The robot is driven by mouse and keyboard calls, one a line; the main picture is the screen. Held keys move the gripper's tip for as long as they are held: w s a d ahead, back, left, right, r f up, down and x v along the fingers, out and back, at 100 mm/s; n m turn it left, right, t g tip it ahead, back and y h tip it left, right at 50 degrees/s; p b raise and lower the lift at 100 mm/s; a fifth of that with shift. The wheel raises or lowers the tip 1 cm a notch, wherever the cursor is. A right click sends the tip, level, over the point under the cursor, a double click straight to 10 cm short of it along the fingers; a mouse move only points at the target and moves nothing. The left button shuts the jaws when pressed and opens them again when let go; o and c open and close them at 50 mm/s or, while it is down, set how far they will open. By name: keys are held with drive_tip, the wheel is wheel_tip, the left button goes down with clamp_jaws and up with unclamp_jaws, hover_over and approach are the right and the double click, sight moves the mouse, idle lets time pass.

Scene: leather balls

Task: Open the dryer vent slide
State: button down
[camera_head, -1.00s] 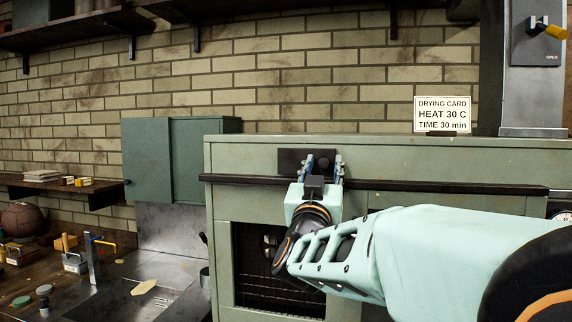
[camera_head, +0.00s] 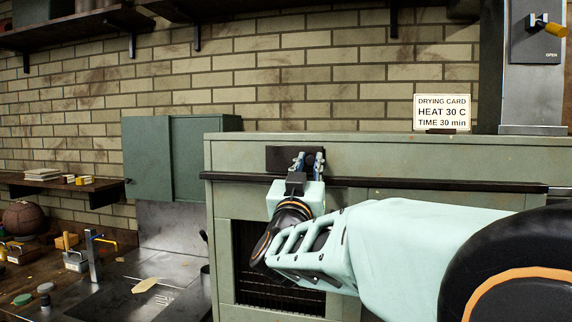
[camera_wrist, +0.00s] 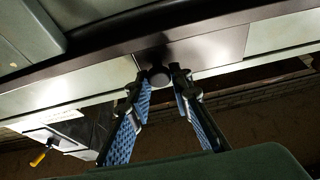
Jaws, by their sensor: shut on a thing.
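The dryer vent slide is a dark flat plate (camera_head: 279,158) on the upper front of the green dryer (camera_head: 420,152), just above a long dark bar. In the wrist view, the plate (camera_wrist: 215,48) shows with a round dark knob (camera_wrist: 158,76). My gripper (camera_head: 308,162) is at the right part of the plate, with its blue-padded fingers on either side of the knob. It also shows in the wrist view (camera_wrist: 159,83), shut on the knob. In the head view the fingers hide the knob.
The dark bar (camera_head: 430,184) runs across the dryer front below the slide. A drying card (camera_head: 441,112) stands on top. At the upper right is a grey panel with a yellow-handled lever (camera_head: 546,25) marked OPEN. A green cabinet (camera_head: 165,160) and a sink worktop are at left.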

approach(266, 150)
drive_tip(key=x, duration=0.5)
drive_tip(key=shift+w+d+f+p, duration=0.15)
drive_tip(key=shift+w+d+p, duration=0.1)
drive_tip(key=shift+d+p, duration=0.1)
drive_tip(key=shift+a, duration=0.25)
drive_tip(key=c, duration=2.2)
unclamp_jaws()
drive_tip(key=o, duration=0.4)
drive_tip(key=shift+w+a, duration=0.15)
drive_tip(key=shift+o, duration=0.2)
